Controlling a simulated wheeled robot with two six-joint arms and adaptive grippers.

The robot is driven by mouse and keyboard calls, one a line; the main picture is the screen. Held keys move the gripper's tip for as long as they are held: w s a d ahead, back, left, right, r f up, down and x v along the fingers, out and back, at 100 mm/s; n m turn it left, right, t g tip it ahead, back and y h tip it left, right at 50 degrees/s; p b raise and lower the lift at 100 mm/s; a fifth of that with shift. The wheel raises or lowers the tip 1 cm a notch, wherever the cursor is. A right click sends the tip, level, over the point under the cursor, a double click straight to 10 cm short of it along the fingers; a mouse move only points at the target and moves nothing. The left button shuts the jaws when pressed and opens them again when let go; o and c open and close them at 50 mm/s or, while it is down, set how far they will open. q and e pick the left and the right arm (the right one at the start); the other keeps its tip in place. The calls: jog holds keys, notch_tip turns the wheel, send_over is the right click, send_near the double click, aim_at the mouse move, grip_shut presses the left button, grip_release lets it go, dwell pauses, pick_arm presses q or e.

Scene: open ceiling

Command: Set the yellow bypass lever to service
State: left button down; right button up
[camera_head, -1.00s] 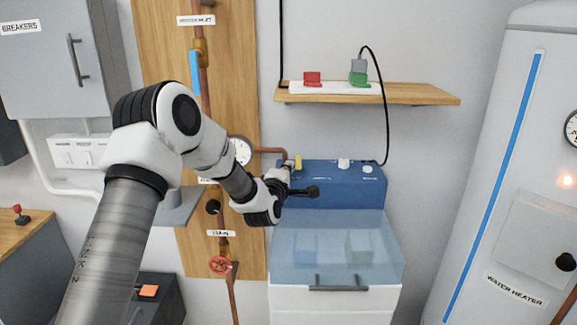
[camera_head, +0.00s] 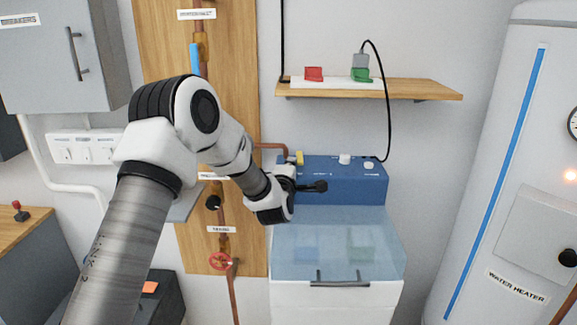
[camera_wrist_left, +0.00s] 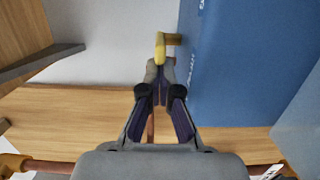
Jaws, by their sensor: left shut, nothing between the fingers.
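In the left wrist view the lever (camera_wrist_left: 161,48) shows as a yellow bar with a short stub to the right, beside the blue wall (camera_wrist_left: 235,70). No service marking is readable. My right gripper is not in view.
Two white knobs (camera_head: 344,159) sit on the blue unit, right of the lever. A copper pipe (camera_head: 270,146) runs behind the lever from the wooden board (camera_head: 160,50). A shelf (camera_head: 430,90) with a black cable hangs above. The water heater (camera_head: 490,180) stands right.

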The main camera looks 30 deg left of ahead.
aim_at(318, 170)
pick_arm(q)
jog(key=shift+d, duration=0.15)
jog(key=shift+w+d+f+n+g+y+b, duration=0.1)
jog(key=shift+d+n+g+y+b, duration=0.25)
jog(key=shift+y, duration=0.2)
jog(key=shift+w+d+r+n+g+y+b, duration=0.15)
jog(key=shift+d+n+g+y+b, duration=0.1)
jog(key=shift+n+y, duration=0.3)
jog(key=shift+w+d+f+n+g+y+b, duration=0.1)
jog(key=shift+d+f+n+g+y+b, duration=0.15)
jog(key=shift+y, duration=0.35)
jog(key=n+g+y, duration=0.1)
jog(key=w+d+n+g+y+b, duration=0.1)
jog(key=g+y, duration=0.1)
jog(key=shift+d+r+n, duration=0.1)
jog(key=shift+d+n, duration=0.15)
jog(key=shift+n, duration=0.1)
jog(key=shift+w+d+b, duration=0.7)
jog(key=shift+w+b, duration=0.3)
jog(key=shift+b, duration=0.05)
jog(key=shift+w+d+b, duration=0.25)
jog(key=shift+w+b, duration=0.05)
jog(key=shift+w, duration=0.15)
jog(key=shift+w+d+b, duration=0.1)
jog(key=shift+w+b, duration=0.2)
jog(key=shift+w, duration=0.2)
jog(key=shift+w+r, duration=0.1)
